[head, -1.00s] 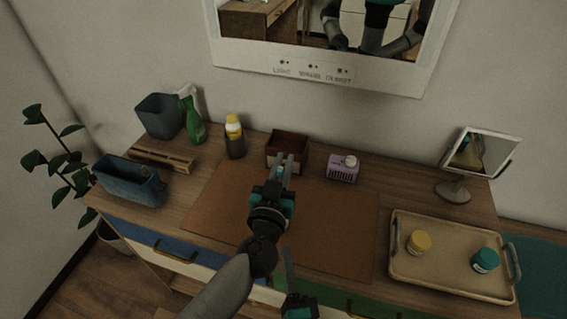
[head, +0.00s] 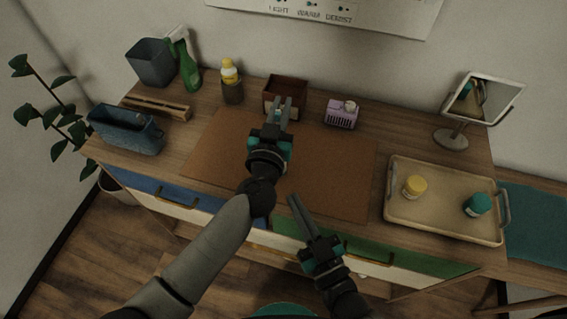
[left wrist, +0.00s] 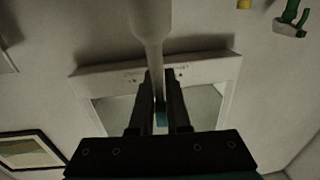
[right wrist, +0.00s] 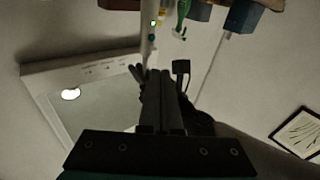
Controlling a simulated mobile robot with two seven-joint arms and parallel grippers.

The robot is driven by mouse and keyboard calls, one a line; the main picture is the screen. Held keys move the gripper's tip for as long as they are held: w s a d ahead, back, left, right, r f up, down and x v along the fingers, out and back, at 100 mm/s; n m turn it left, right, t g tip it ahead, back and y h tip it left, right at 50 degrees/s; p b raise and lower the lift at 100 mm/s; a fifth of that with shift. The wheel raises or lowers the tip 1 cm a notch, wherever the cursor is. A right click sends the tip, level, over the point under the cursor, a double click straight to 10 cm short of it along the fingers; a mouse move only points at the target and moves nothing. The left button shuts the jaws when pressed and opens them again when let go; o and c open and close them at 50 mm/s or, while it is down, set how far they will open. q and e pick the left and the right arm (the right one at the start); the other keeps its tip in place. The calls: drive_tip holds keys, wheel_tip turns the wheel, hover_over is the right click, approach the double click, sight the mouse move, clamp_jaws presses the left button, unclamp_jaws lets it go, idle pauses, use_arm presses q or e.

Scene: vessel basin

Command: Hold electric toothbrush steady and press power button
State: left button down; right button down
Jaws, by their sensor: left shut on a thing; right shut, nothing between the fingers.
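My left gripper (head: 283,104) is shut on the electric toothbrush over the back of the brown mat, in front of the small brown box. In the left wrist view the toothbrush (left wrist: 150,22) is a pale, thick handle narrowing to a thin neck between the fingers (left wrist: 158,85). In the head view the gripper mostly hides it. My right gripper (head: 294,202) is shut and empty over the mat's front edge, lower and to the right of the left gripper. In the right wrist view its fingers (right wrist: 162,75) are together.
The brown mat (head: 225,150) lies mid-table. Behind it stand a brown box (head: 286,87) and a purple basket (head: 341,114). A tray (head: 440,222) with two jars and a mirror (head: 490,98) are right. A blue bin (head: 126,130), spray bottle (head: 188,65) and yellow-capped bottle (head: 231,82) are left.

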drive_tip(key=n+g+y, duration=0.1)
drive_tip(key=n, duration=0.5)
drive_tip(key=s+d+n, duration=0.1)
drive_tip(key=n, duration=0.6)
drive_tip(key=d+n+g+y, duration=0.1)
drive_tip(key=n, duration=0.5)
drive_tip(key=shift+s+d+f+n+g+y, duration=0.2)
drive_tip(key=shift+s+f+n+g+y, duration=0.1)
drive_tip(key=shift+s, duration=0.1)
drive_tip(key=w+d+x, duration=0.1)
drive_tip(key=d+x, duration=0.1)
drive_tip(key=x, duration=1.1)
drive_tip(key=shift+w, duration=0.2)
drive_tip(key=shift+d, duration=0.2)
